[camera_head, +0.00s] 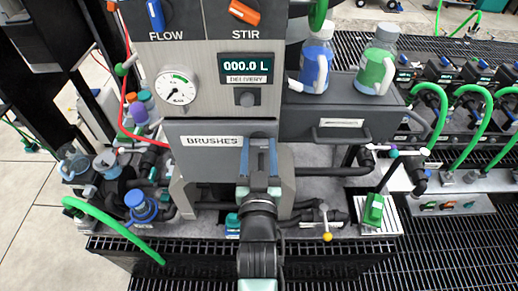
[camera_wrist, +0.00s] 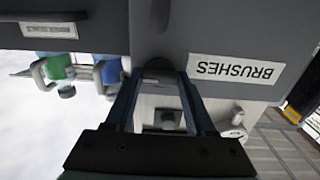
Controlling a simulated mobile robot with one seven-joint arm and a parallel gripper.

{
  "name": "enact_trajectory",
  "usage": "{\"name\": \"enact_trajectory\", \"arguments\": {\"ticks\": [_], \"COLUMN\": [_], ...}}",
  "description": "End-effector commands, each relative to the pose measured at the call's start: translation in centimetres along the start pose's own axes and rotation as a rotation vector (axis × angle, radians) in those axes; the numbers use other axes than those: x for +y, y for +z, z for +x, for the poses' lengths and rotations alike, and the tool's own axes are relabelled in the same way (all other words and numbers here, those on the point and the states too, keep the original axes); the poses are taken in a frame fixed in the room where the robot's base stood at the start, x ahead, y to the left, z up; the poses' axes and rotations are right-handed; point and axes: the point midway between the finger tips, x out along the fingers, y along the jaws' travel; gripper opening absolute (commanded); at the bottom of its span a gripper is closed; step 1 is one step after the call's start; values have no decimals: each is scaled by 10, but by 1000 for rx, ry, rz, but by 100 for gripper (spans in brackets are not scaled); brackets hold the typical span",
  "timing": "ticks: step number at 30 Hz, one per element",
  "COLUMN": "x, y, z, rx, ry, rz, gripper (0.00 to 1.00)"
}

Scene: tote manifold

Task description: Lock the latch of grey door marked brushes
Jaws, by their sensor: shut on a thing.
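The grey door (camera_head: 195,168) carries a white label (camera_head: 212,141) reading BRUSHES and sits below the instrument panel. In the wrist view the door (camera_wrist: 215,40) and its label (camera_wrist: 236,69) appear upside down. My gripper (camera_head: 260,145) is at the right part of the door, at its upper edge. In the wrist view the two fingers of my gripper (camera_wrist: 160,75) reach to a dark rounded latch (camera_wrist: 158,65) at the door's edge and are shut on it. The fingers hide much of the latch, so I cannot tell how far it is turned.
Above the door are a pressure gauge (camera_head: 176,86), a display (camera_head: 247,67) and a small knob (camera_head: 247,99). A grey drawer (camera_head: 338,108) to the right bears a blue-and-white jug (camera_head: 316,60) and a green one (camera_head: 377,62). Pipes and a yellow-tipped valve (camera_head: 326,228) lie below.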

Motion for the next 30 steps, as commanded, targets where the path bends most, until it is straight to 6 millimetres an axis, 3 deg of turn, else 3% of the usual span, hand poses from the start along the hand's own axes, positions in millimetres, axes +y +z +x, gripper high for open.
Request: {"name": "enact_trajectory", "arguments": {"ticks": [16, 17, 18, 21, 30], "x": [0, 0, 0, 0, 0], "y": [0, 0, 0, 0, 0], "z": [0, 0, 0, 0, -1], "rx": [-1, -1, -1, -1, -1], "ry": [1, 1, 1, 0, 0], "rz": [-32, -32, -31, -30, -28], "gripper": [0, 58, 66, 84, 85]}}
